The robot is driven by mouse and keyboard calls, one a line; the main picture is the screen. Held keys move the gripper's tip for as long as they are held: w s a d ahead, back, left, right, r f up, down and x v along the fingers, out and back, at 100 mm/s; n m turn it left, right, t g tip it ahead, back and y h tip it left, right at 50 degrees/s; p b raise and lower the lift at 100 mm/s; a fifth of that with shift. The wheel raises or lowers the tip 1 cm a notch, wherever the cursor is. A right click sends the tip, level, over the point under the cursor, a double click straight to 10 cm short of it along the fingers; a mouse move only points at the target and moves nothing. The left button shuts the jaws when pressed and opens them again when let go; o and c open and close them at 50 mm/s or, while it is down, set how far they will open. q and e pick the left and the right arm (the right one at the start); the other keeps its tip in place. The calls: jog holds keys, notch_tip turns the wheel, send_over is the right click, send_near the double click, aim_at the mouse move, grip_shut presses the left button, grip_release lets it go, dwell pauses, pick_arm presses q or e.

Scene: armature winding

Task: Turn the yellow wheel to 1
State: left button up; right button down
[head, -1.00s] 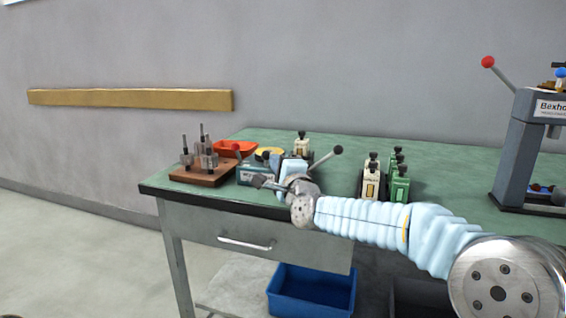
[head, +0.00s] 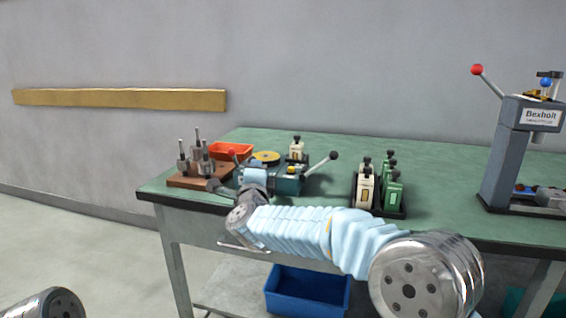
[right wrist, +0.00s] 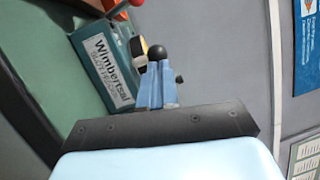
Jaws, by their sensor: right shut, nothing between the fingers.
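My right gripper (head: 254,176) is in front of the machine's left part, apart from the wheel as far as I can tell. In the right wrist view its blue fingers (right wrist: 157,84) are shut and empty. A black ball knob (right wrist: 157,52) shows just beyond their tips, and the machine's labelled side (right wrist: 106,68) is to the left. My left gripper is out of view.
A wooden block with metal pins (head: 196,178) and a red tray (head: 231,150) stand left of the machine. A lever with a dark knob (head: 333,155) sticks out right. A rack of cream and green pieces (head: 392,190) and a grey press (head: 508,155) stand farther right.

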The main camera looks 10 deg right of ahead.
jog(key=shift+w+a+m+h, duration=0.25)
jog(key=shift+a+m+h, duration=0.15)
jog(key=shift+a+h, duration=0.25)
jog(key=shift+w+a, duration=0.15)
jog(key=shift+a, duration=0.2)
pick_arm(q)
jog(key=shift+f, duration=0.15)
pick_arm(e)
jog(key=shift+f, duration=0.1)
